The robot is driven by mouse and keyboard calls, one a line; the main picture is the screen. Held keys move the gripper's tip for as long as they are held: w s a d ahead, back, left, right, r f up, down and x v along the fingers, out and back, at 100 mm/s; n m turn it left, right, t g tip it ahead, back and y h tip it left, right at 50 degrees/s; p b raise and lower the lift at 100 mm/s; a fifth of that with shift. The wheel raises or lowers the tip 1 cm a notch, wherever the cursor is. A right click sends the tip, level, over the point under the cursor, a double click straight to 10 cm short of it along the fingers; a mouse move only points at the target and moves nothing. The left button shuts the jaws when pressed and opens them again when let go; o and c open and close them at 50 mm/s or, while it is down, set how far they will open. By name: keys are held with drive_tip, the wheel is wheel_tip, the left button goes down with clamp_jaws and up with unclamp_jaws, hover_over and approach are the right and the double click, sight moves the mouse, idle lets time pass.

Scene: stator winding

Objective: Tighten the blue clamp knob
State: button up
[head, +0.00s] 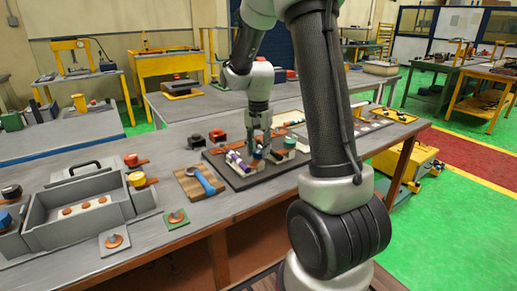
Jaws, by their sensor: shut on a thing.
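My gripper (259,145) points straight down over a dark board (222,164) on the workbench. Its fingers are closed around a small blue knob (257,155), which shows low between them and is partly hidden. A light clamp block (244,166) with a purple-and-white cylinder (236,159) sits just left of the fingers. A teal-topped piece (289,143) stands just right of them. The knob's thread and how tight it sits are too small to tell.
A wooden block with a blue-handled tool (204,181) lies left of the board. Red (217,135) and black (195,141) knobs stand behind it. A grey open tray (77,212) is at far left.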

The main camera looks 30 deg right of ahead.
sight(259, 151)
drive_tip(key=m, duration=0.5)
drive_tip(key=shift+w+d+r+m, duration=0.1)
drive_tip(key=shift+w+r+m, duration=0.1)
drive_tip(key=shift+w+m, duration=0.1)
idle(0.5)
drive_tip(key=o, duration=0.9)
drive_tip(key=shift+s, duration=0.1)
drive_tip(key=shift+o, duration=0.7)
drive_tip(key=shift+s+f, duration=0.1)
wheel_tip(259, 151, up, 12)
